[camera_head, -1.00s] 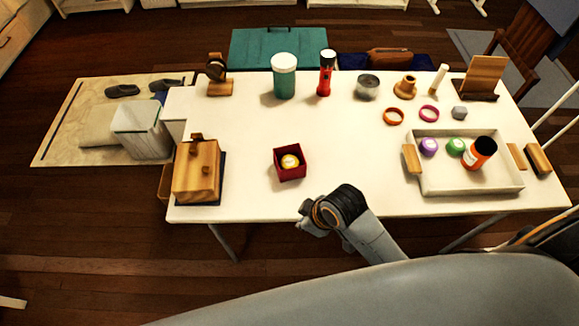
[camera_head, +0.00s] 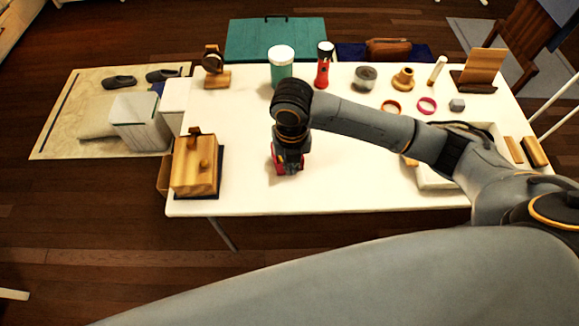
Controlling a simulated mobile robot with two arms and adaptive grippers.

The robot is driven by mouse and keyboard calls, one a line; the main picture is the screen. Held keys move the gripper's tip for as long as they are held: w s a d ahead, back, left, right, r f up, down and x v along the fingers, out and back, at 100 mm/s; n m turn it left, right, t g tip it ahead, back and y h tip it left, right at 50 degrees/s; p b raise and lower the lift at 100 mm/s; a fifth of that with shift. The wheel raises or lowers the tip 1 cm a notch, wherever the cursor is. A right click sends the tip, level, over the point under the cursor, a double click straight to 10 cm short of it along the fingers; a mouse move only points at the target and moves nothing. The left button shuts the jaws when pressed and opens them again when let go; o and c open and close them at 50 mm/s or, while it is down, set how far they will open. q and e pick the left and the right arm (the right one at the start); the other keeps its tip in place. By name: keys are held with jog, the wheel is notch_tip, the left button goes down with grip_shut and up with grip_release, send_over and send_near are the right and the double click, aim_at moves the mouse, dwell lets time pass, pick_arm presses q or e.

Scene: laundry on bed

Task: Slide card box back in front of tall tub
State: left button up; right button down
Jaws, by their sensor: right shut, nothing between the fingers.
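The small red open box (camera_head: 276,166), which I take as the card box, stands on the white table left of its middle. It is mostly hidden by my right gripper (camera_head: 289,166), which points down right over or at it. The gripper is shut with nothing between its fingers; whether it touches the box cannot be told. The yellow item seen inside the box earlier is hidden. The tall teal tub (camera_head: 281,68) with a white lid stands upright behind, near the table's back edge. My left gripper is not in view.
A red flashlight (camera_head: 324,65) stands right of the tub and a wooden stand (camera_head: 215,72) left of it. A wooden box (camera_head: 194,170) is at the front left. Table left of the red box is clear.

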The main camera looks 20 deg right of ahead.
notch_tip(320, 180, down, 9)
jog(key=shift+s+r+p, duration=0.1)
jog(key=shift+r+p, duration=0.05)
jog(key=shift+p, duration=0.25)
jog(key=w, duration=0.3)
jog(key=shift+w+d+p, duration=0.1)
jog(key=shift+d+p, duration=0.2)
jog(key=shift+p, duration=0.05)
jog(key=shift+w+d+f, duration=0.1)
jog(key=shift+w+f, duration=0.1)
jog(key=shift+w, duration=0.25)
